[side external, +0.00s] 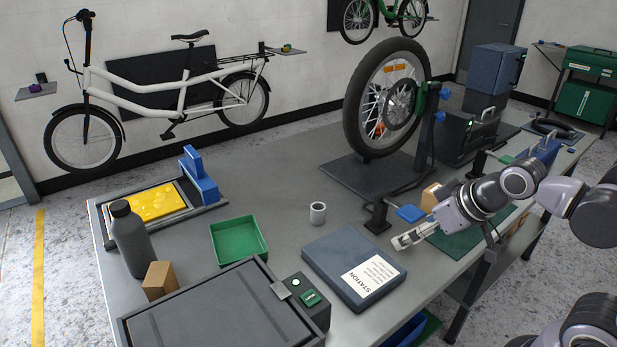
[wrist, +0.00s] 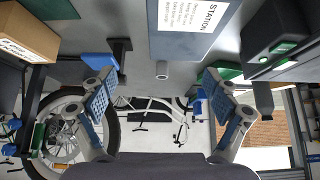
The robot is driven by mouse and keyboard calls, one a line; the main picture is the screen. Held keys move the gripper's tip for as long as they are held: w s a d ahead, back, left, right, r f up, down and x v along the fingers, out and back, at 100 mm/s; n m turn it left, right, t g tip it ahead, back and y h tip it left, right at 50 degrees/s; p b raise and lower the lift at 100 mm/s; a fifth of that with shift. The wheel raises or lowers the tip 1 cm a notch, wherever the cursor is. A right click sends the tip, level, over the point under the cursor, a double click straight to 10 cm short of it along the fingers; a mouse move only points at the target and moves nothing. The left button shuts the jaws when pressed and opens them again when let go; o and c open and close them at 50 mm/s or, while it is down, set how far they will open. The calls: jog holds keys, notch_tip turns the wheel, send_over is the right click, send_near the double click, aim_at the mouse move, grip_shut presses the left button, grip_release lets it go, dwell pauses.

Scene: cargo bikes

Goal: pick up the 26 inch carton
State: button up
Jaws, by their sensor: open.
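Two small brown cartons are in the side external view. One carton (side external: 430,197) stands on the bench just behind my gripper, partly hidden by it. The other carton (side external: 160,280) stands at the front left, beside a dark bottle. In the wrist view a brown carton (wrist: 28,32) with a white printed label is at the upper left, cut by the frame edge. I cannot read a size on either carton. My gripper (side external: 408,238) is open and empty above the bench, near the blue station box; its spread fingers (wrist: 160,82) also show in the wrist view.
The blue station box (side external: 335,262), a grey cup (side external: 317,213), a green tray (side external: 240,240) and a dark bottle (side external: 130,240) stand on the bench. A wheel (side external: 358,100) on a stand rises behind. Bare bench shows around the cup.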

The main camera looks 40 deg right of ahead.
jog(key=w+a+r+n+g+y, duration=0.1)
jog(key=w+a+r+n, duration=0.15)
jog(key=w+a, duration=0.2)
jog(key=w+a+r+n+y, duration=0.1)
jog(key=w+a+r, duration=0.3)
jog(key=w, duration=0.2)
jog(key=n+g+y, duration=0.2)
jog(key=n+g, duration=0.2)
jog(key=n, duration=0.4)
send_over(162, 273)
jog(key=s+d, duration=0.1)
jog(key=d, duration=0.1)
notch_tip(162, 273, down, 10)
jog(key=x, duration=0.5)
jog(key=shift+a+f, duration=0.2)
jog(key=shift+f, duration=0.05)
jog(key=shift+a+x, duration=0.2)
jog(key=shift+x, duration=2.4)
jog(key=shift+w+r, duration=0.15)
jog(key=c, duration=1.4)
